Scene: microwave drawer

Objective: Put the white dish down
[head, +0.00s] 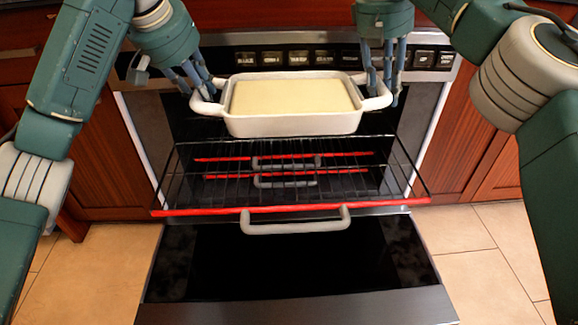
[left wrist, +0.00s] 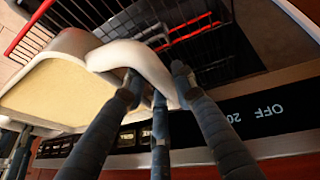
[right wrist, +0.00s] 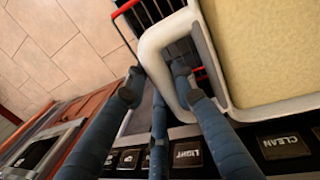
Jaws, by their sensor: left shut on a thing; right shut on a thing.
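The white dish (head: 293,122) is rectangular, with a loop handle at each end and a flat cream-coloured filling (head: 290,96). It looks level and is held in front of the oven's control panel, above the pulled-out wire rack (head: 240,190). My left gripper (head: 205,90) is shut on the dish's left handle, which shows between its fingers in the left wrist view (left wrist: 140,60). My right gripper (head: 380,88) is shut on the right handle, which also shows in the right wrist view (right wrist: 160,62). The head view does not show contact between the dish and the rack.
The oven door (head: 290,270) is folded down, with a grey handle (head: 295,222) near the rack's red front edge (head: 200,211). More red-edged racks sit lower inside. Wooden cabinets (head: 105,165) stand on both sides. The tiled floor (head: 480,255) is clear.

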